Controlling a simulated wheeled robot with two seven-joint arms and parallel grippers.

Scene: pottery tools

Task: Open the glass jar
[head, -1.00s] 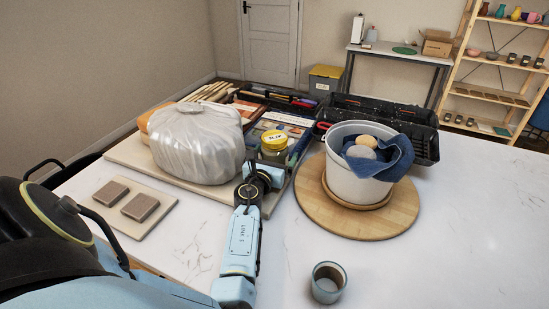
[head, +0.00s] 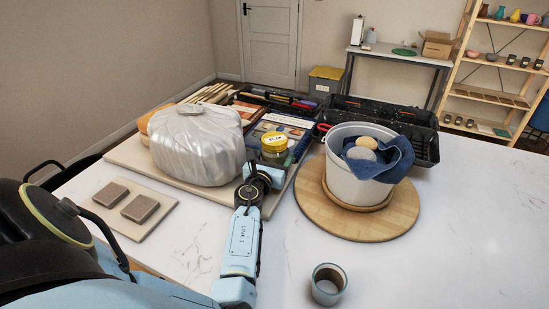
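The glass jar (head: 274,156) stands upright among the tools on the far side of my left arm. Its yellow lid (head: 275,141), with a white label on top, sits on it. My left arm reaches up from the bottom of the view, and its wrist is just in front of the jar. The fingers of my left gripper are hidden by the wrist, so I cannot tell their opening or whether they touch the jar. My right gripper is out of view.
A plastic-wrapped block (head: 197,147) stands left of the jar. A white bucket (head: 355,182) with a blue towel (head: 398,157) stands on a round wooden board (head: 318,212) to the right. A small cup (head: 328,284) is near the front. The table's right side is clear.

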